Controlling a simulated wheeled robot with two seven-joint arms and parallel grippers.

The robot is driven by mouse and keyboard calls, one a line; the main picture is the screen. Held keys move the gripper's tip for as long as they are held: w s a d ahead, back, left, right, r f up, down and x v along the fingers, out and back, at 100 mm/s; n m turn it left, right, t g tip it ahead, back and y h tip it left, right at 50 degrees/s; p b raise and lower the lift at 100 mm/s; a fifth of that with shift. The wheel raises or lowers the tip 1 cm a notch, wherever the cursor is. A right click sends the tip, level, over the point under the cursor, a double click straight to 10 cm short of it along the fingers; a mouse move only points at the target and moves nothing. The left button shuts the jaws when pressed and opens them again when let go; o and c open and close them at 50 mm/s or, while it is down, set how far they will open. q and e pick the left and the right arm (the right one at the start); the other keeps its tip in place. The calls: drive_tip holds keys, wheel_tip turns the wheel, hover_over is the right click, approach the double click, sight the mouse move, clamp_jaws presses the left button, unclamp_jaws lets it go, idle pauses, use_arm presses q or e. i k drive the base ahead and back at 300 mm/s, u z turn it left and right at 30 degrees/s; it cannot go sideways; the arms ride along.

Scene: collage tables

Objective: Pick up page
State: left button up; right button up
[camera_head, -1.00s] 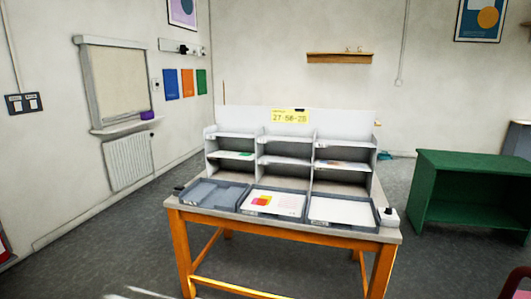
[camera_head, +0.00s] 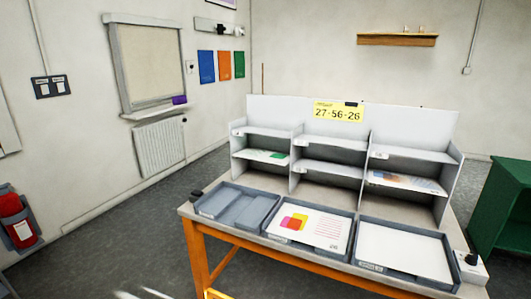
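A printed page (camera_head: 310,228) with pink, orange and yellow shapes and red text lines lies in the middle grey tray (camera_head: 268,236) at the table's front. The right tray (camera_head: 363,266) holds a blank white page or stack (camera_head: 405,252). The left tray (camera_head: 236,206) looks empty. A page with a green mark (camera_head: 268,156) lies on a left shelf, and one with blue and orange marks (camera_head: 390,178) on a right shelf. Neither of my grippers shows, so their state is hidden.
The trays and grey shelf unit (camera_head: 297,170) stand on an orange-legged table (camera_head: 198,262). A yellow label reading 27-56-26 (camera_head: 338,111) tops the unit. A green cabinet (camera_head: 500,210) stands at right, a fire extinguisher (camera_head: 17,222) at left. The floor left of the table is open.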

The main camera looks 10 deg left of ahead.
sight(267, 156)
drive_tip(key=u, duration=0.4)
drive_tip(key=i, duration=0.85)
drive_tip(key=u, duration=0.65)
